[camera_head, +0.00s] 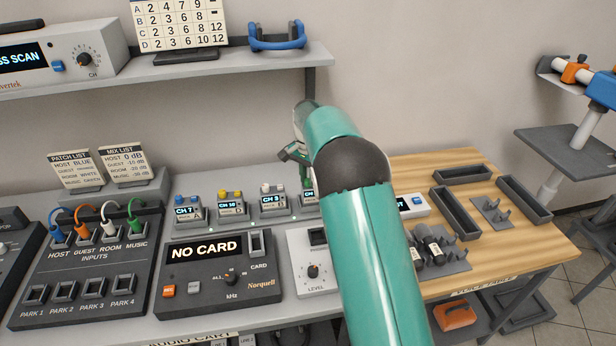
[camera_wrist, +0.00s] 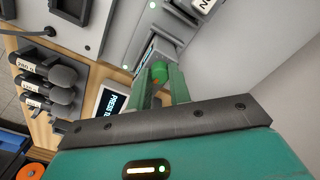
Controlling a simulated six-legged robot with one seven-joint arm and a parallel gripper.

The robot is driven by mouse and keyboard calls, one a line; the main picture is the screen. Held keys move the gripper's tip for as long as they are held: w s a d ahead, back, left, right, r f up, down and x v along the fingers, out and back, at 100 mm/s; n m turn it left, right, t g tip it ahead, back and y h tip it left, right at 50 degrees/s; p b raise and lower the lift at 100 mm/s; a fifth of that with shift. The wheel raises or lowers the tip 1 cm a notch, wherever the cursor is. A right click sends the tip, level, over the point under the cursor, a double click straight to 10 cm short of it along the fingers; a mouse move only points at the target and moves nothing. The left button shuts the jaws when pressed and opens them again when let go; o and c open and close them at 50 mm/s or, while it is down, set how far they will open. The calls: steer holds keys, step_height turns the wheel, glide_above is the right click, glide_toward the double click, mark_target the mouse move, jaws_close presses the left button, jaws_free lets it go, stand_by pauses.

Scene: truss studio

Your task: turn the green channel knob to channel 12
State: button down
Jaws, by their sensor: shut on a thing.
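The green channel knob (camera_wrist: 160,72) sits between the two fingers of my gripper (camera_wrist: 161,84) in the wrist view, and the fingers are shut on it. In the head view my gripper (camera_head: 303,178) is over the rightmost pack (camera_head: 309,195) in a row of small grey packs. That pack's display begins "CH", but my arm hides the number after it. In the wrist view the pack's display is seen edge-on and cannot be read.
Neighbouring packs have blue (camera_head: 182,199), yellow (camera_head: 223,194) and white (camera_head: 265,187) knobs. A number chart (camera_head: 180,22) and a blue headset-like item (camera_head: 276,36) stand on the shelf (camera_head: 180,68) above. A "NO CARD" unit (camera_head: 215,275) sits in front. Microphones (camera_head: 430,250) lie to the right.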

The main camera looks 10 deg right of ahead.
steer(key=m, duration=0.3)
steer(key=shift+m, duration=2.2)
steer(key=c, duration=1.3)
jaws_free()
steer(key=shift+r, duration=0.1)
step_height(320, 180, up, 14)
steer(key=shift+f, duration=0.15)
